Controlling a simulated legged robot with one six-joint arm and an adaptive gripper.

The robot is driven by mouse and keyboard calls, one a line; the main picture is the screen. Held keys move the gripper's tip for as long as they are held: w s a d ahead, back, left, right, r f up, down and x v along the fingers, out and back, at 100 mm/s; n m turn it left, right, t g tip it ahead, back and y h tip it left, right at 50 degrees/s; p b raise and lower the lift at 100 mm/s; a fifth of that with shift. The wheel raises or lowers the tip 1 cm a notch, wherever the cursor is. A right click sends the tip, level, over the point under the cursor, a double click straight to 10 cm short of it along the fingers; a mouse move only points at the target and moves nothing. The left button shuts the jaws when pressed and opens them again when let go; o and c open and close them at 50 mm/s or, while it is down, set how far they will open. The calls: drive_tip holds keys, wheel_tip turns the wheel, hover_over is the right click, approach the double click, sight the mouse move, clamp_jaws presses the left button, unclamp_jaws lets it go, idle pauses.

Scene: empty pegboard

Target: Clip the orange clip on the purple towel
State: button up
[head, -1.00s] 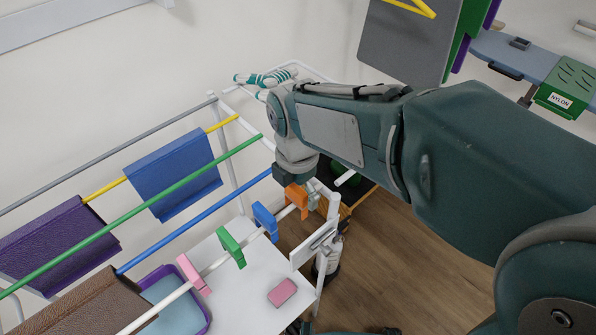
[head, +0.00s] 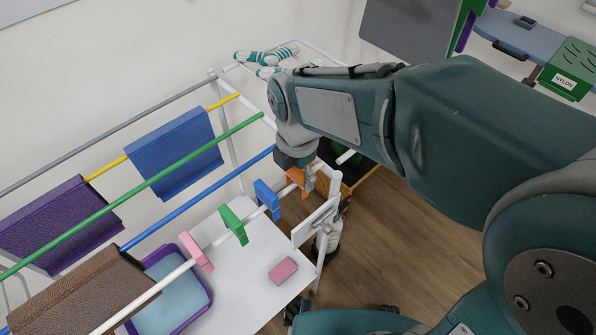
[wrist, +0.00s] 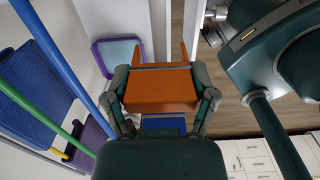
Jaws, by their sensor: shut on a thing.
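My gripper (head: 297,172) is shut on the orange clip (head: 296,180) near the far end of the white front rail. In the wrist view the clip (wrist: 160,90) sits between both fingers, its prongs pointing away from my palm. I cannot tell whether the clip still touches the rail. The purple towel (head: 60,225) hangs over the yellow rail at the far left, apart from my gripper; part of it also shows in the wrist view (wrist: 92,140).
Blue (head: 267,199), green (head: 233,225) and pink (head: 196,252) clips sit along the white rail (head: 150,292). A blue towel (head: 175,152) hangs on the yellow rail. A brown towel (head: 75,288) hangs at front left. Green and blue rails cross between.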

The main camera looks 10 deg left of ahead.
drive_tip(key=shift+r, duration=1.6)
idle(0.6)
drive_tip(key=shift+r, duration=2.15)
